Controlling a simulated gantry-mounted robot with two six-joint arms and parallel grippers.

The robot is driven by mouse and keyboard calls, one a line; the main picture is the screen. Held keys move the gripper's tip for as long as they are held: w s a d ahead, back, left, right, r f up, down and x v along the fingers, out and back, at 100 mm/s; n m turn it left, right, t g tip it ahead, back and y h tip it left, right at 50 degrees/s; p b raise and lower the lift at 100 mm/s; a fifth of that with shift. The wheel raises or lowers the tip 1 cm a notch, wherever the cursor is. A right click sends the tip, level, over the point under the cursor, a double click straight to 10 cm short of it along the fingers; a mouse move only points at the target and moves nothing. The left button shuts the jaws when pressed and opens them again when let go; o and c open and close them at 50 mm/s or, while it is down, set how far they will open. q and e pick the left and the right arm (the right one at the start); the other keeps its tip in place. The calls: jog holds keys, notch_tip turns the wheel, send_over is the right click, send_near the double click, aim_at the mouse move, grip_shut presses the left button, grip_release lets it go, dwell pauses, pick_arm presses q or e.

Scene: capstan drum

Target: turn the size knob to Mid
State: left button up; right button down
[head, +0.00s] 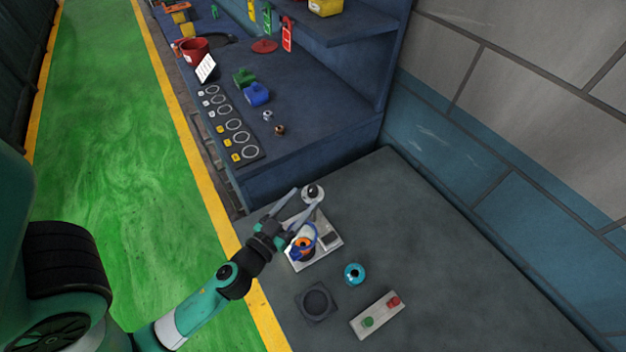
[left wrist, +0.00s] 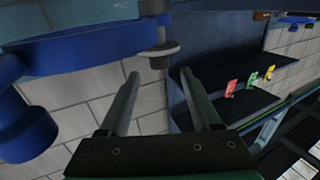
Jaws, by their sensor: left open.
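A pale machine base (head: 333,249) on the grey bench carries a blue and orange drum part (head: 303,246). A round, pale piece with a dark centre (head: 313,191) stands at its far end; it may be the size knob, but no label or setting is readable. My left gripper (head: 308,199) is open, its fingers spread close to this round piece. I cannot tell whether they touch it. In the left wrist view, the open fingers (left wrist: 159,72) point toward a grey disc on a post (left wrist: 158,50), beside a large blue part (left wrist: 80,45). My right gripper is out of view.
A teal round object (head: 354,273), a dark square block with a round recess (head: 317,302) and a panel with green and red buttons (head: 377,315) are near the base. The blue workbench (head: 300,90) holds several parts. The bench's right side is clear.

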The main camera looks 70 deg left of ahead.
aim_at(310, 192)
pick_arm(q)
jog(key=p+x, duration=0.1)
jog(key=x, duration=0.4)
jog(key=shift+w+a, duration=0.1)
jog(key=shift+w, duration=0.1)
grip_shut()
